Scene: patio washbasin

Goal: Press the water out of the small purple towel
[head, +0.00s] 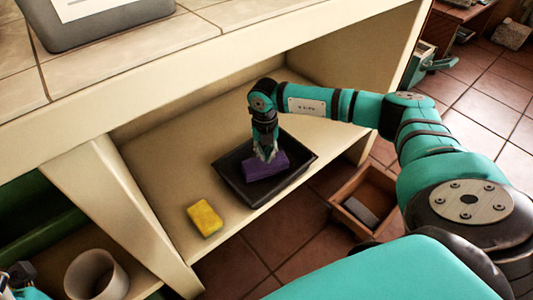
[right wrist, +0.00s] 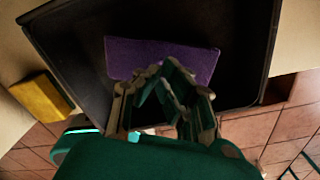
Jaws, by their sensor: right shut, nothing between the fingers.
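The small purple towel (head: 270,168) lies as a flat, thick block in a black tray (head: 305,143) on the cream shelf. My right gripper (head: 266,158) points down at the towel, shut and empty. In the right wrist view the shut fingers (right wrist: 166,68) overlap the near edge of the towel (right wrist: 200,62), inside the tray (right wrist: 240,40). The fingertips look at or just above its top; I cannot tell whether they touch. At the lower left corner of the head view a small grey and teal piece shows, apparently my left arm's end; its fingers cannot be made out.
A yellow sponge (head: 204,218) lies on the shelf (head: 180,165) left of the tray. A wooden box (head: 364,197) with a dark block stands on the tiled floor. A whitish cup (head: 95,275) stands at lower left. The counter (head: 200,65) overhangs the shelf behind my right arm.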

